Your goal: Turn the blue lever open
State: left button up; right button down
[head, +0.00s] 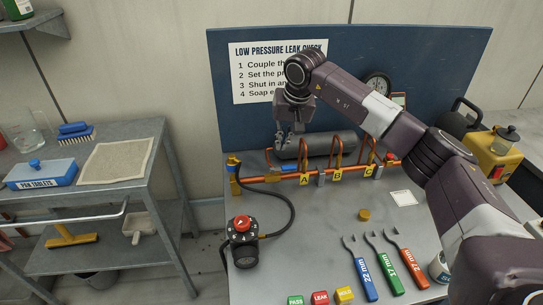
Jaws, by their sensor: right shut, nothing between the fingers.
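The blue lever (288,168) is small in the head view. It lies along the copper pipe (258,179) near the left part of the manifold, left of tag A. My right gripper (288,137) hangs fingers down above the lever, apart from it. Its fingers are shut and empty. They show small and dark against the grey cylinder, and my right arm reaches in from the lower right. My left gripper is not in view.
A black regulator with a red knob (243,224) stands front left, its hose running to the pipe. Copper loops with tags A, B and C stand behind the pipe. Spanners (365,278) and coloured blocks (320,297) lie in front. The middle bench surface is mostly clear.

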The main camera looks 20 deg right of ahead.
aim_at(289, 166)
notch_tip(289, 166, down, 7)
jog(key=d+n+h+p, duration=0.1)
jog(key=d+p, duration=0.1)
jog(key=p, duration=0.2)
jog(key=shift+w+d+h, duration=0.15)
jog(key=shift+d+h, duration=0.05)
jog(key=shift+h, duration=0.1)
dwell(0.4)
jog(key=shift+r, duration=0.1)
jog(key=shift+s+a, duration=0.15)
jog(key=shift+s, duration=0.6)
jog(key=shift+w+b, duration=0.2)
jog(key=shift+b, duration=0.15)
